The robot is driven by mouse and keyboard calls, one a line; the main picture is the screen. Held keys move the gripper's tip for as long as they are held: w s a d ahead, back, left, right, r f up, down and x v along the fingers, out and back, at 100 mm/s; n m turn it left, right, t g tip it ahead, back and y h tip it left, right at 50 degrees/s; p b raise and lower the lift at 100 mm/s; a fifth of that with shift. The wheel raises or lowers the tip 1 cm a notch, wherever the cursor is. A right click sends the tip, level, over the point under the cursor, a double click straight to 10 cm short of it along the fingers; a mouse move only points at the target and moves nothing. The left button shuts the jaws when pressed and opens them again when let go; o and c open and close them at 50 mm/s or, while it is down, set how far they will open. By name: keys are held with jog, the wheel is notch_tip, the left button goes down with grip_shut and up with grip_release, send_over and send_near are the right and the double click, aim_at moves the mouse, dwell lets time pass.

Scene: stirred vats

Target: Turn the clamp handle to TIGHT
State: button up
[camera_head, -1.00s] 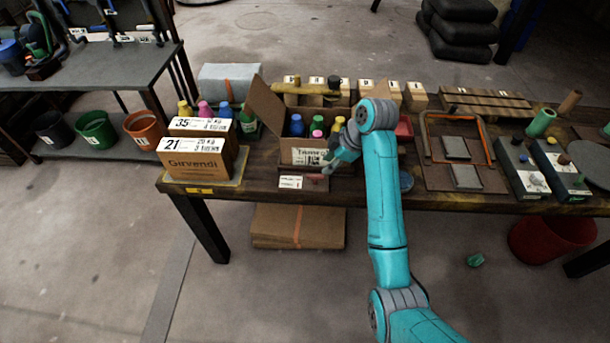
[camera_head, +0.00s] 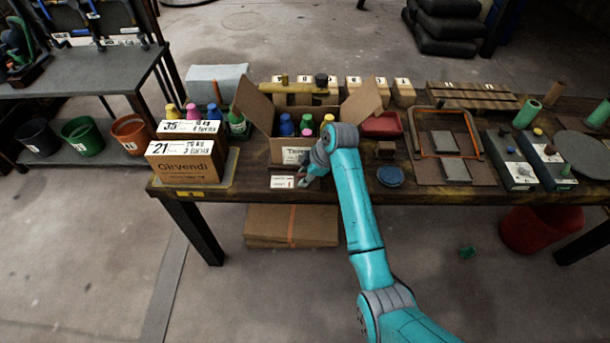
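My arm reaches over the front edge of the bench. My gripper (camera_head: 304,181) points down at the edge, just right of a small white label plate (camera_head: 283,182) and in front of the open carton. A small reddish part (camera_head: 301,174), which may be the clamp handle, shows at the fingers. The fingers cover most of it, so its angle and any contact are unclear. The label's print is too small to read. The fingers are too small to tell open from shut.
The open carton (camera_head: 290,157) holds several coloured bottles. Boxes marked 35 and 21 (camera_head: 185,168) stand to the left. A blue round lid (camera_head: 390,176) and a red tray (camera_head: 382,125) lie right of my arm. Frames and control boxes fill the bench's right side.

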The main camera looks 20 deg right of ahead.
grip_shut()
jog(key=shift+m, duration=0.3)
jog(key=m+h, duration=0.1)
jog(key=m, duration=0.2)
jog(key=m+t+h, duration=0.1)
jog(key=m, duration=0.2)
jog(key=shift+w+r+h, duration=0.1)
jog(key=shift+w+h, duration=0.1)
jog(key=shift+h, duration=0.1)
jog(key=m+h, duration=0.1)
jog(key=m, duration=0.2)
jog(key=m+h, duration=0.1)
jog(key=m, duration=0.2)
jog(key=shift+w+d+m+h, duration=0.1)
jog(key=shift+m+h, duration=0.2)
jog(key=shift+h, duration=0.1)
jog(key=shift+d+m+g+h, duration=0.15)
jog(key=shift+m+h, duration=0.25)
jog(key=shift+m, duration=0.75)
jog(key=shift+m+g+h, duration=0.25)
jog(key=shift+m+h, duration=0.15)
jog(key=shift+m, duration=0.75)
